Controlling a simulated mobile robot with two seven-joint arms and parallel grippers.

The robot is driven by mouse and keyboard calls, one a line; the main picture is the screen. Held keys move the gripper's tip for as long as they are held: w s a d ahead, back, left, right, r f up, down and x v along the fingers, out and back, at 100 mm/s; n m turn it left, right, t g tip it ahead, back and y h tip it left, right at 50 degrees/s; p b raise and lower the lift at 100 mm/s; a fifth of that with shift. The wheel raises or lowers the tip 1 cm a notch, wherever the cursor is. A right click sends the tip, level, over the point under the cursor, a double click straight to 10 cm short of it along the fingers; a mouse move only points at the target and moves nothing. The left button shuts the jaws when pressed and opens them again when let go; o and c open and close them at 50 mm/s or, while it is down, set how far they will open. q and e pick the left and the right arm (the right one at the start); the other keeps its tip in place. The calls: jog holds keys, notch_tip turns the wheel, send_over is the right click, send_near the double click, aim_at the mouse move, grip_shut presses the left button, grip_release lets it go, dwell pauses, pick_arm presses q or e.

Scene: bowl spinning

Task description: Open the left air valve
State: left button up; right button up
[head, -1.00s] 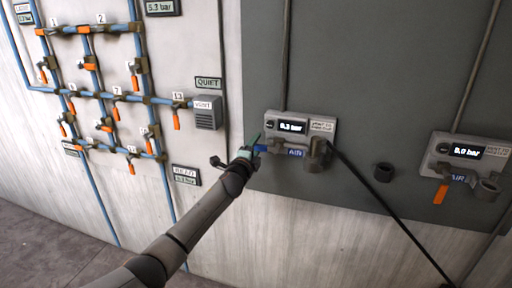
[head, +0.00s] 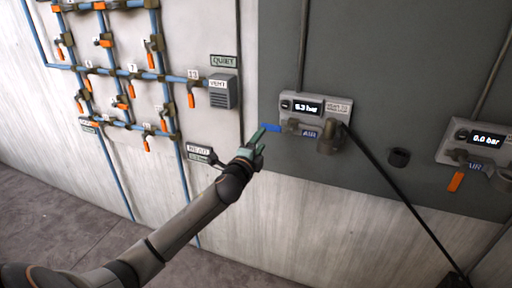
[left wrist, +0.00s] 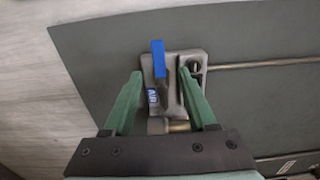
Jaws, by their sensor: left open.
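The left air valve unit (head: 315,112) is a light grey box on the dark wall panel. Its display reads 5.3 bar. Its blue handle (head: 271,127) points out to the left, level. My left gripper (head: 257,143) is open at the handle's outer end, slightly below it in the head view. In the left wrist view the blue handle (left wrist: 158,60) shows between the two green fingers (left wrist: 160,76), with a gap on each side. The AIR label shows by the handle's base. Whether the fingertips reach past the handle I cannot tell. My right gripper is out of view.
A second air unit (head: 478,142), reading 0.0 bar, has its orange handle (head: 456,181) hanging down. A black hose (head: 395,190) runs down from the left unit. A blue pipe grid (head: 130,75) with several orange-handled valves and a grey vent box (head: 223,91) are at left.

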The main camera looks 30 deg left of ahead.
pick_arm(q)
jog(key=shift+v, duration=1.55)
jog(key=s+d+f+n+g+h, duration=0.2)
jog(key=s+d+f, duration=0.3)
jog(key=f, duration=0.4)
jog(key=s+d+f+n+g+h, duration=0.15)
jog(key=s+d+f, duration=0.25)
jog(key=f, duration=0.5)
jog(key=s+d+f+n+g+h, duration=0.1)
jog(key=s+d+f+n, duration=0.4)
jog(key=s, duration=0.6)
jog(key=s+d+f+n+g+h, duration=0.2)
jog(key=s+d+f+n+g, duration=0.1)
jog(key=s+d+f+n, duration=0.2)
jog(key=s+d+f, duration=0.2)
jog(key=s+f, duration=0.2)
jog(key=s, duration=0.1)
jog(key=shift+s+d+g, duration=0.2)
jog(key=shift+s+g, duration=0.15)
jog(key=shift+s, duration=0.05)
